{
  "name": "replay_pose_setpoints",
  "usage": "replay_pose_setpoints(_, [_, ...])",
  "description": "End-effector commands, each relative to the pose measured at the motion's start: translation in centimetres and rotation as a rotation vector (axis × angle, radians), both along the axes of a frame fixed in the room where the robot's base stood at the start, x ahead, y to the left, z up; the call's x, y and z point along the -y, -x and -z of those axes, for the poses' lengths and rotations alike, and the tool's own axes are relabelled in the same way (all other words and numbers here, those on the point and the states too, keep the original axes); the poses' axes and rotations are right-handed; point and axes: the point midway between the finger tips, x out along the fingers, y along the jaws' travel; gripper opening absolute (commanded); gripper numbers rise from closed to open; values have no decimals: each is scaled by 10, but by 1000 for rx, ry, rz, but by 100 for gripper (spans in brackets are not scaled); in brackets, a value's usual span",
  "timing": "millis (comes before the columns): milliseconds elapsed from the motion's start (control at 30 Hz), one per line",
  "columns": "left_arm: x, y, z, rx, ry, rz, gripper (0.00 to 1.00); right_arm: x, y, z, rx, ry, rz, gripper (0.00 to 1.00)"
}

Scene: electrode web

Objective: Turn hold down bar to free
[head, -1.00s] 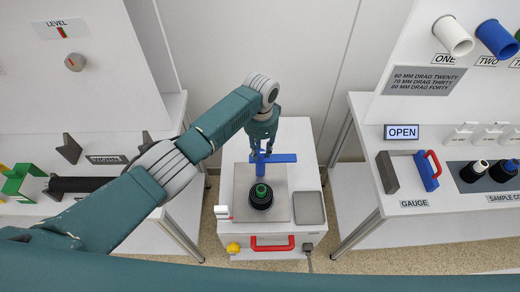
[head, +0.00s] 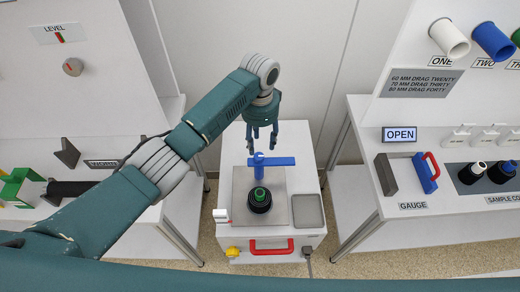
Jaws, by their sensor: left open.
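The blue hold down bar (head: 282,161) lies crosswise on top of a blue upright post, its longer arm pointing right. Below it a black reel with a green centre (head: 259,194) sits on a grey plate on the white cart. My left gripper (head: 262,148) is open, fingers pointing down, just above and behind the left end of the bar. Nothing shows between its fingers, and a small gap seems to separate them from the bar. My right gripper is not in view.
The white cart (head: 297,150) has a grey tray (head: 307,211), a red handle (head: 271,246) and a yellow knob (head: 232,251). A bench with a blue gauge (head: 424,173) stands right. A bench with a black roller (head: 72,188) stands left.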

Motion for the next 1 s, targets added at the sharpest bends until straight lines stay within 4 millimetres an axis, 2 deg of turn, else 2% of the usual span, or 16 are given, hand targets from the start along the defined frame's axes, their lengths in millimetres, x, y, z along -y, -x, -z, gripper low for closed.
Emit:
replay_pose_setpoints(100, [1, -1, -25, 3, 1, 2, 46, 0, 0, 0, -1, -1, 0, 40])
replay_pose_setpoints(333, [1, 0, -50, 1, 2, 1, 46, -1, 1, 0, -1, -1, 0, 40])
replay_pose_setpoints(867, [1, 0, -53, 0, 1, 1, 46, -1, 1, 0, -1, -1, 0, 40])
replay_pose_setpoints(1000, [4, 7, -44, -2, 14, -6, 46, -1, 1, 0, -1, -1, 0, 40])
